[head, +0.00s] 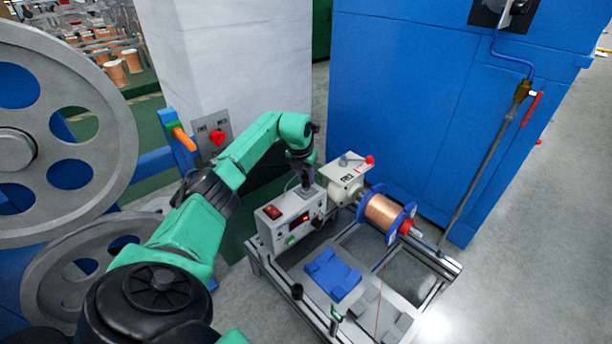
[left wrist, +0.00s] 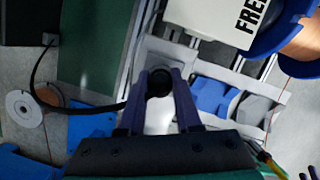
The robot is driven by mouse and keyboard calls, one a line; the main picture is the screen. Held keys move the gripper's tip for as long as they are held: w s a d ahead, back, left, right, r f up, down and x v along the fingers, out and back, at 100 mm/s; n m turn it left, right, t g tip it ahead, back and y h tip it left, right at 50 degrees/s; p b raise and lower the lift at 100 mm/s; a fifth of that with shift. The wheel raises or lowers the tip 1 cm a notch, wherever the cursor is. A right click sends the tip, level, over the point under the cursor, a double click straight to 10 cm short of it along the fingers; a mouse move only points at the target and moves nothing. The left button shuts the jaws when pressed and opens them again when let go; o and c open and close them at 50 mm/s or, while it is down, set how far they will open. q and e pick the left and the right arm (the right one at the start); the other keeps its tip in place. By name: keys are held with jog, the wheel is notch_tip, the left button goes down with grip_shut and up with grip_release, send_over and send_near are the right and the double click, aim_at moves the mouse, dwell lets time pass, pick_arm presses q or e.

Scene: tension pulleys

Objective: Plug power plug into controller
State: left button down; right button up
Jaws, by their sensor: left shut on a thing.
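The controller (head: 283,231) is a light grey box with a red switch, a small red display and a green button, at the left end of the metal frame. My left gripper (head: 306,187) points down over the back of the controller. In the left wrist view the left gripper (left wrist: 160,78) is shut on a round black power plug (left wrist: 159,83). A black cable (left wrist: 75,111) runs left from the gripper. The plug's tip and the socket are hidden, so I cannot tell whether they touch. My right gripper is not in view.
A white motor unit (head: 344,180) and a copper wire spool (head: 384,212) with blue flanges stand right of the controller. Blue pieces (head: 332,274) lie on the frame (head: 434,268). A white pillar (head: 232,75) and blue cabinet (head: 430,110) stand behind. Large grey wheels are at left.

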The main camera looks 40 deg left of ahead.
aim_at(305, 175)
pick_arm(q)
jog(key=shift+f+b, duration=0.35)
jog(key=shift+f, duration=0.25)
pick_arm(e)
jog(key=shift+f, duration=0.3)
pick_arm(q)
jog(key=c, duration=0.5)
grip_release()
jog(key=p+v, duration=0.2)
jog(key=v, duration=0.2)
jog(key=shift+r, duration=0.3)
jog(key=p+v, duration=0.2)
jog(key=v, duration=0.8)
jog(key=shift+s+f+p, duration=0.1)
jog(key=shift+p, duration=0.3)
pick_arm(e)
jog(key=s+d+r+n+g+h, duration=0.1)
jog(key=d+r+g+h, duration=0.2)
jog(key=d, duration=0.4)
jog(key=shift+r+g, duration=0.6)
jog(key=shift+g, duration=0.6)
